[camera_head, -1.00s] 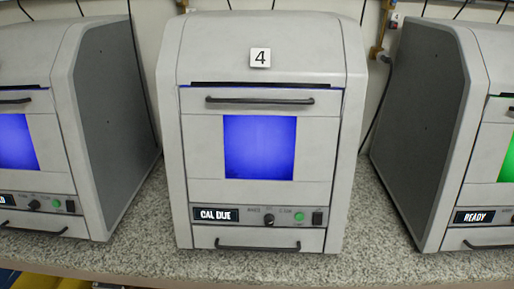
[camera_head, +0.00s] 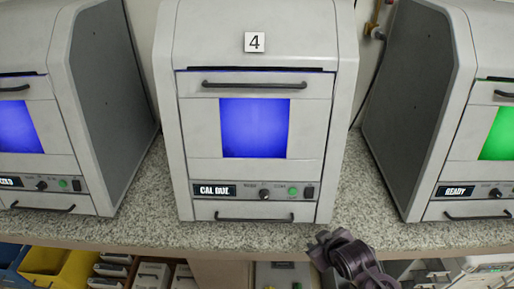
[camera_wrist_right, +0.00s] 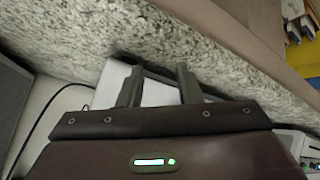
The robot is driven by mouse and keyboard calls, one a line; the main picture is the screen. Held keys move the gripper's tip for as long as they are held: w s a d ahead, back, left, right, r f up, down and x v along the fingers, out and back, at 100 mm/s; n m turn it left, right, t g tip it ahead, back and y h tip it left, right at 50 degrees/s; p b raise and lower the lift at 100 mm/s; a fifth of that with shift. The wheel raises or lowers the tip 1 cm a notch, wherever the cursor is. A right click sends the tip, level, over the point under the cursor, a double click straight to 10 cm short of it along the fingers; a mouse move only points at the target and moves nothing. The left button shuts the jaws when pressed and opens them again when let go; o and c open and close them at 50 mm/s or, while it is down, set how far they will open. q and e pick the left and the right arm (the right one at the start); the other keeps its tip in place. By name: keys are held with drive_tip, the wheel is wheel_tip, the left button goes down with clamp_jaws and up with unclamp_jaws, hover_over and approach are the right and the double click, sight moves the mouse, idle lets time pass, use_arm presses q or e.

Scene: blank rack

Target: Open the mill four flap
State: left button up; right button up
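Mill four (camera_head: 264,35) stands in the middle of the head view, a light grey box with a "4" label (camera_head: 254,42). Its front flap (camera_head: 198,130) is shut, with a dark bar handle (camera_head: 254,85) along the top and a blue-lit window (camera_head: 254,128). The display (camera_head: 216,190) below reads "CAL DUE". My right gripper (camera_head: 322,241) is low, in front of the counter edge, below and right of the flap, touching nothing visible. In the right wrist view its two fingers (camera_wrist_right: 158,76) are apart and empty. My left gripper is not in view.
Similar mills stand left (camera_head: 105,110) and right (camera_head: 415,100), with gaps between them. A lower handle (camera_head: 254,217) sits under mill four's control strip. The speckled counter (camera_head: 150,215) has a bare front strip. Yellow bins (camera_head: 50,262) and other items lie below it.

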drive_tip(key=w+a+r+n+t+y, duration=0.1)
drive_tip(key=w+a+r+n, duration=0.1)
drive_tip(key=r, duration=0.6)
drive_tip(key=w+a+r+n+t+y, duration=0.2)
drive_tip(key=w+r+n, duration=0.2)
drive_tip(key=r, duration=0.4)
drive_tip(key=w+a+r+n+t+y, duration=0.1)
drive_tip(key=w+a+r+n+t, duration=0.1)
drive_tip(key=r, duration=0.6)
drive_tip(key=shift+w+a+r+n+y+p, duration=0.15)
drive_tip(key=shift+w+n+y+p, duration=0.25)
drive_tip(key=shift+w+n, duration=0.25)
drive_tip(key=n+y, duration=0.6)
drive_tip(key=n, duration=0.4)
approach(254, 87)
drive_tip(key=x, duration=0.2)
drive_tip(key=p+x, duration=0.2)
drive_tip(key=x, duration=0.5)
drive_tip(key=shift+a+p, duration=0.1)
drive_tip(key=shift+p, duration=0.25)
drive_tip(key=shift+w, duration=0.1)
drive_tip(key=shift+c, duration=0.4)
clamp_jaws()
